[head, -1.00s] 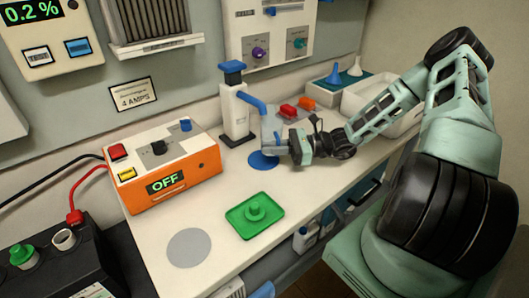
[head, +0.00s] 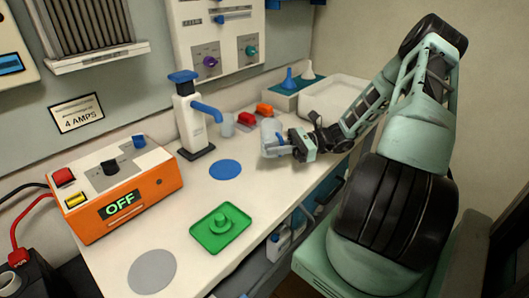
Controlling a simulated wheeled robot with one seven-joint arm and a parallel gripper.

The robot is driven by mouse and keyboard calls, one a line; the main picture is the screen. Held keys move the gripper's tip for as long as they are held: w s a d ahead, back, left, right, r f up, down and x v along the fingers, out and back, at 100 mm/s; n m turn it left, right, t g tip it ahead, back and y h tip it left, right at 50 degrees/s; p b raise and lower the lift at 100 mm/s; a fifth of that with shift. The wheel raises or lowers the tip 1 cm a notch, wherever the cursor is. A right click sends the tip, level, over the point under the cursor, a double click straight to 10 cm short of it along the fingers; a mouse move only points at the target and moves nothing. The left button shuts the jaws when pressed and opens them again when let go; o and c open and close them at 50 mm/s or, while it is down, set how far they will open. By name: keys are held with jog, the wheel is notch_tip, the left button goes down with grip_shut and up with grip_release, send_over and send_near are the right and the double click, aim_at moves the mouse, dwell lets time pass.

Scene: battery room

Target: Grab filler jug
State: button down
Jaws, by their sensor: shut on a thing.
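The filler jug (head: 268,134), a pale translucent vessel, is at the middle of the head view, right of the blue disc on the bench. My gripper (head: 285,145) reaches in from the right and is shut on the jug's right side. The fingers and arm hide part of the jug. I cannot tell for certain whether its base is clear of the bench.
The blue-topped dispenser (head: 190,120) stands left of the jug, with the blue disc (head: 225,169) in front. A green tray (head: 221,230) and orange box (head: 125,190) are nearer. Red (head: 246,118) and orange (head: 265,109) pieces and a white tray (head: 333,103) lie behind.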

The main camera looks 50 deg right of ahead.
jog(key=shift+v, duration=1.5)
jog(key=shift+d, duration=0.1)
jog(key=shift+s, duration=0.1)
dwell(0.5)
